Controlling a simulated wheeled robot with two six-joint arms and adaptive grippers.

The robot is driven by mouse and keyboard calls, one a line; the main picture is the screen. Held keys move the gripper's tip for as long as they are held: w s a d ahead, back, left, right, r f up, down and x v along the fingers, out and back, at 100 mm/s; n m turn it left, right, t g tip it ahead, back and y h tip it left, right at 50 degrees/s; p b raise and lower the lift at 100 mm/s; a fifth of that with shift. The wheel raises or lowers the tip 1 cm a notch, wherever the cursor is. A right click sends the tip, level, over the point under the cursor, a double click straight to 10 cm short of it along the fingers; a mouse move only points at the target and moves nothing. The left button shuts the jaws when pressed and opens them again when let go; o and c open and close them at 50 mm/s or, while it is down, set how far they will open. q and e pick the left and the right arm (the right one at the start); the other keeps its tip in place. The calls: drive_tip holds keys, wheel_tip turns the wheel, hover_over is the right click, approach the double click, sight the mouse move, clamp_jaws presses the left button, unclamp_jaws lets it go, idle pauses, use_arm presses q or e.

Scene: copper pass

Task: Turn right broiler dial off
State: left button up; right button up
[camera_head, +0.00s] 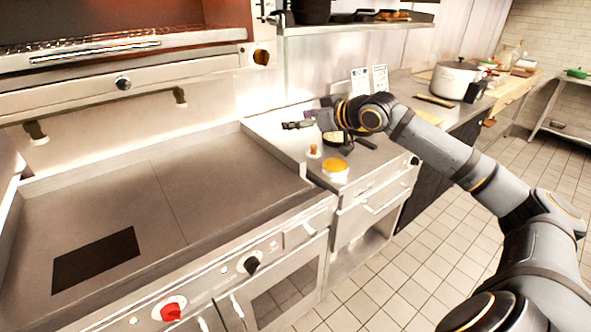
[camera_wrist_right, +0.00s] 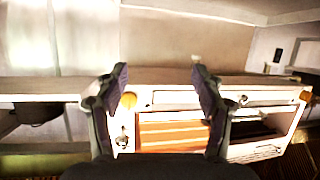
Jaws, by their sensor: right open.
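The right broiler dial (camera_head: 261,57) is a round brass-coloured knob at the right end of the broiler front, top centre of the head view. In the right wrist view, which looks upside down, the right broiler dial (camera_wrist_right: 128,100) shows close beside the left-hand finger. The broiler (camera_head: 130,52) glows orange inside. My right gripper (camera_head: 299,123) is open and empty, pointing left, lower in the picture than the dial and apart from it. Its two fingers also show in the wrist view (camera_wrist_right: 158,75). My left gripper is not in view.
A shelf with pans (camera_head: 350,24) hangs right of the broiler. Below lies a wide flat griddle (camera_head: 200,190) with red and black knobs on its front. A counter (camera_head: 375,155) with a small pan and a yellow-topped container stands under my right arm. A large pot (camera_head: 455,80) stands further right.

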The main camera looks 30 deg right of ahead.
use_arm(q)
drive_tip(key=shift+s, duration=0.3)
use_arm(e)
drive_tip(key=s+a+f+g, duration=0.1)
drive_tip(key=a+f, duration=0.1)
drive_tip(key=f, duration=0.4)
drive_tip(key=s+a+f+g, duration=0.1)
drive_tip(key=a+f, duration=0.1)
drive_tip(key=f, duration=0.4)
drive_tip(key=shift+s+a+f+n, duration=0.15)
drive_tip(key=shift+s+n, duration=0.1)
drive_tip(key=shift+n, duration=0.15)
